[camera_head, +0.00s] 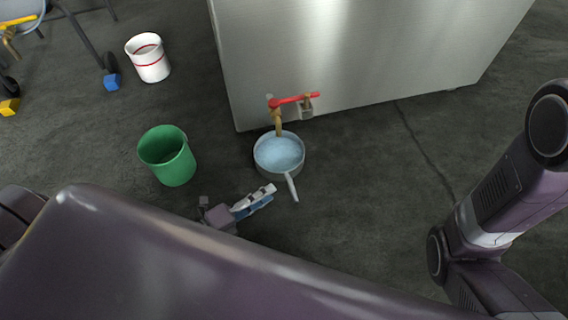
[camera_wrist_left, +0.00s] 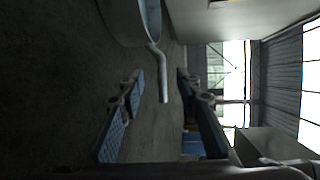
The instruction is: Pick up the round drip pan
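My left gripper (camera_head: 268,194) is beside the handle's left side in the head view. In the left wrist view the pan (camera_wrist_left: 128,22) is at the top left and its handle reaches down between the spread fingers of my left gripper (camera_wrist_left: 160,75). The gripper is open and I see no contact. My right gripper is out of view.
The metal tank (camera_head: 350,50) with a red-levered tap (camera_head: 294,99) stands behind the pan. A green bucket (camera_head: 168,158) is left of the pan; a white bucket with a red stripe (camera_head: 148,58) is farther back. The floor right of the pan is clear.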

